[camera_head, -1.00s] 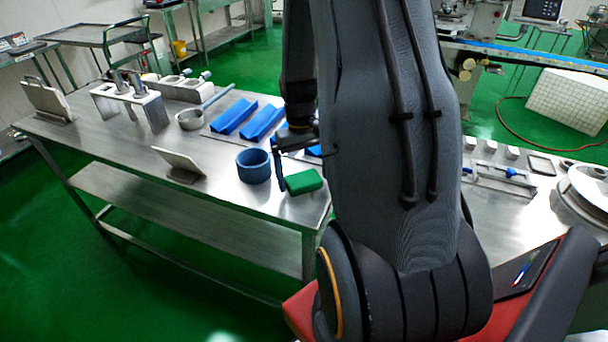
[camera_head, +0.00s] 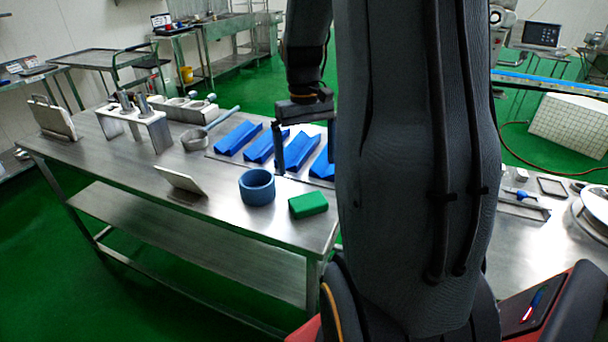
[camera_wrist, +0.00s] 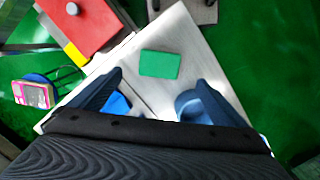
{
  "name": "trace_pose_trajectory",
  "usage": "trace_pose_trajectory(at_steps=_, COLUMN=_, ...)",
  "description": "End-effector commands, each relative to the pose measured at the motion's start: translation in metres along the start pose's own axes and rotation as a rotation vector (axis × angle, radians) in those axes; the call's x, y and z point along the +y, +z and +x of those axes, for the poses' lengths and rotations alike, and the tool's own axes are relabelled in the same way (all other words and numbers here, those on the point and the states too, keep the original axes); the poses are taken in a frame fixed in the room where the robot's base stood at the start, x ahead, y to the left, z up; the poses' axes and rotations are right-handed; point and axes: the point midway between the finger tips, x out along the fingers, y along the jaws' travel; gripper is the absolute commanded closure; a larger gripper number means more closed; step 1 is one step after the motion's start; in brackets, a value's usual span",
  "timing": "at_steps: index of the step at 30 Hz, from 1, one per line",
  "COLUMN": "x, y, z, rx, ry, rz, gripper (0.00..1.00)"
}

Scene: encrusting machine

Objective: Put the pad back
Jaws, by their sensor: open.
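The pad appears to be the green block (camera_head: 308,204), lying flat on the steel table near its front right corner. It also shows in the wrist view (camera_wrist: 160,64), ahead of and between the fingertips. My gripper (camera_head: 306,150) is open and empty, raised above the table behind the green block and apart from it. In the wrist view my gripper (camera_wrist: 160,84) has its two fingers wide apart. A blue ring-shaped holder (camera_head: 257,188) stands upright on the table just left of the green block. My arm hides part of the table to the right.
Several blue angled blocks (camera_head: 238,138) lie behind the ring. A tilted metal plate (camera_head: 180,180) stands at its left. A long-handled pan (camera_head: 196,138) and a metal stand (camera_head: 136,130) are farther left. The table's front edge is close to the green block.

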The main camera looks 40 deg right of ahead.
Motion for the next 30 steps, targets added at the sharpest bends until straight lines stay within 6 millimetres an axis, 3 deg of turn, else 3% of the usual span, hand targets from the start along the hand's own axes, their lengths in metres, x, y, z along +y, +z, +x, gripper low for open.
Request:
trace_pose_trajectory(at_steps=2, x=-0.009, y=0.003, z=-0.002, rx=0.007, ry=0.002, rz=-0.011, gripper=0.04)
trace_pose_trajectory(at_steps=5, x=-0.04, y=0.013, z=0.003, rx=0.035, ry=0.009, rz=-0.048, gripper=0.04)
trace_pose_trajectory(at_steps=9, x=-0.102, y=0.043, z=0.018, rx=0.105, ry=0.016, rz=-0.125, gripper=0.04)
trace_pose_trajectory(at_steps=15, x=-0.166, y=0.094, z=0.039, rx=0.198, ry=0.008, rz=-0.218, gripper=0.04)
trace_pose_trajectory(at_steps=21, x=-0.186, y=0.119, z=0.049, rx=0.239, ry=-0.002, rz=-0.253, gripper=0.04)
trace_pose_trajectory(at_steps=30, x=-0.187, y=0.12, z=0.05, rx=0.241, ry=-0.003, rz=-0.253, gripper=0.04)
